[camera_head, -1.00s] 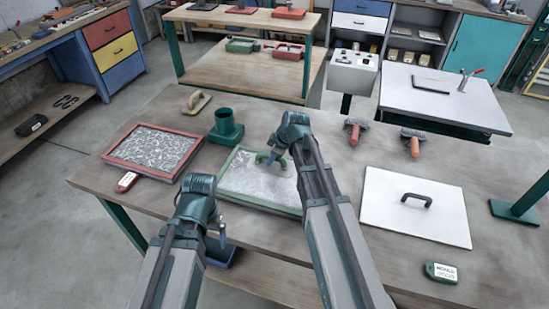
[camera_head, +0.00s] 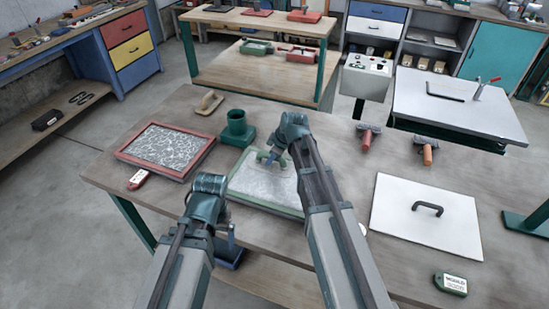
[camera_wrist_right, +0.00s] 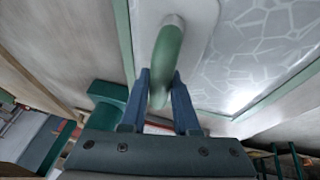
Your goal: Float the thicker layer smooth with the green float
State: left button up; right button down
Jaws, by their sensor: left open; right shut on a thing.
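The green float (camera_head: 268,155) lies over the pale, patterned layer (camera_head: 262,182) inside the green-framed tray (camera_head: 272,208). My right gripper (camera_head: 276,153) is shut on the float's handle from above. In the right wrist view, the green handle (camera_wrist_right: 166,60) stands between the blue fingers (camera_wrist_right: 162,92), and its light plate (camera_wrist_right: 200,18) appears flat against the layer (camera_wrist_right: 262,50); I cannot tell whether it touches. The arm hides part of the tray. My left gripper (camera_head: 231,238) is open and empty, left of the tray by the table's front edge.
A red-framed tray (camera_head: 207,152) with a similar layer lies left, with a green pot stand (camera_head: 237,130) and tan float (camera_head: 207,102) behind.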

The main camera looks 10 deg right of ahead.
aim_at(284, 158)
jog(key=shift+w+a, duration=0.4)
jog(key=shift+a, duration=0.1)
jog(key=shift+s+d, duration=0.65)
jog(key=shift+d, duration=0.15)
jog(key=shift+s+d, duration=0.55)
jog(key=shift+d, duration=0.35)
jog(key=shift+s+d, duration=0.5)
jog(key=shift+d, duration=0.2)
jog(key=shift+s+d, duration=0.1)
jog(key=shift+d, duration=0.05)
